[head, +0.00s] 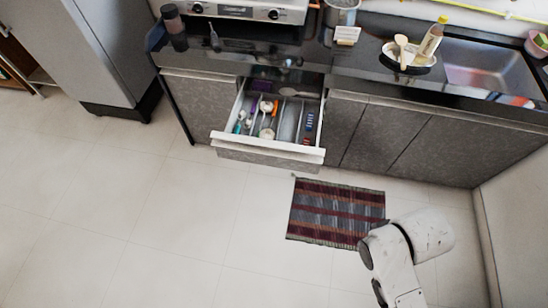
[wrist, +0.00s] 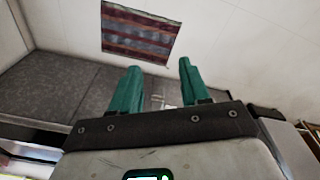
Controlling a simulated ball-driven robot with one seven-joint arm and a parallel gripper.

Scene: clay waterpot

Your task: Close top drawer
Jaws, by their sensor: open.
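The top drawer (head: 268,148) is pulled open from the counter below the stove in the head view. Inside are compartments with utensils and several small coloured items. Its pale front edge stands out over the floor. In the head view my arm is at the lower right, over the right end of the striped rug and well apart from the drawer; the gripper itself is not visible there. In the wrist view my gripper (wrist: 158,88) shows two green fingers spread apart with nothing between them. I cannot make out the open drawer clearly in the wrist view.
A striped rug (head: 335,212) lies on the floor in front of the cabinets (head: 440,140). A grey fridge (head: 90,45) stands at the left, and a wall is at the right. The counter holds a sink (head: 485,65), a tray with bottle, and jars. The tiled floor left of the rug is clear.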

